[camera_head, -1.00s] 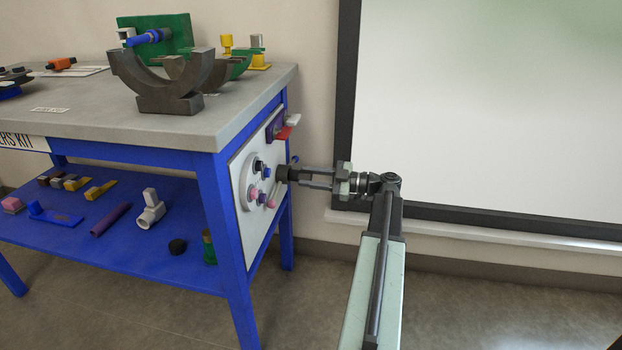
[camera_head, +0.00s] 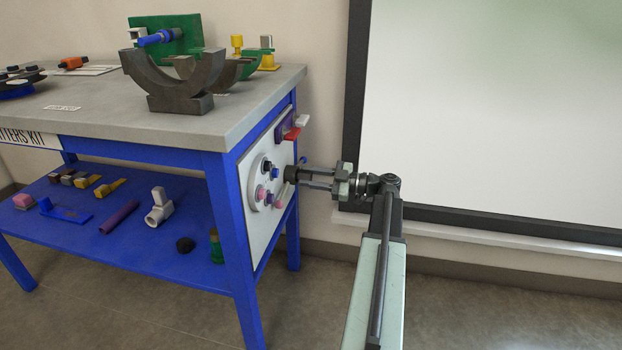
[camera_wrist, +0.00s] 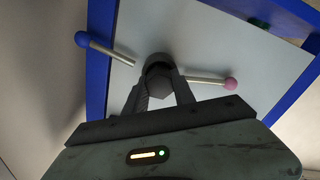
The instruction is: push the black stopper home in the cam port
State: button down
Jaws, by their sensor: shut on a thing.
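The black stopper (camera_wrist: 160,85) is a dark block with a faceted end, between my fingers in the wrist view. My gripper (camera_wrist: 160,90) is shut on it, and in the head view my gripper (camera_head: 300,178) reaches left to the cart's side panel. Behind the stopper is a dark round socket (camera_wrist: 159,59) on the pale panel, which looks like the cam port. The stopper's front overlaps the socket; how deep it sits is hidden. In the head view a dark cylinder (camera_head: 291,174) shows at my fingertips; I cannot tell there whether it is stopper or port.
The white panel (camera_head: 251,224) on the blue cart carries a blue-knobbed rod (camera_wrist: 82,39) and a pink-knobbed rod (camera_wrist: 231,84) close to my fingers. A whiteboard (camera_head: 490,110) is behind my arm.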

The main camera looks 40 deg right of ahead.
jog(key=c, duration=0.9)
grip_release()
jog(key=shift+w, duration=0.1)
jog(key=shift+c, duration=0.2)
jog(key=v, duration=0.7)
jog(key=shift+s, duration=0.4)
jog(key=shift+d, duration=0.15)
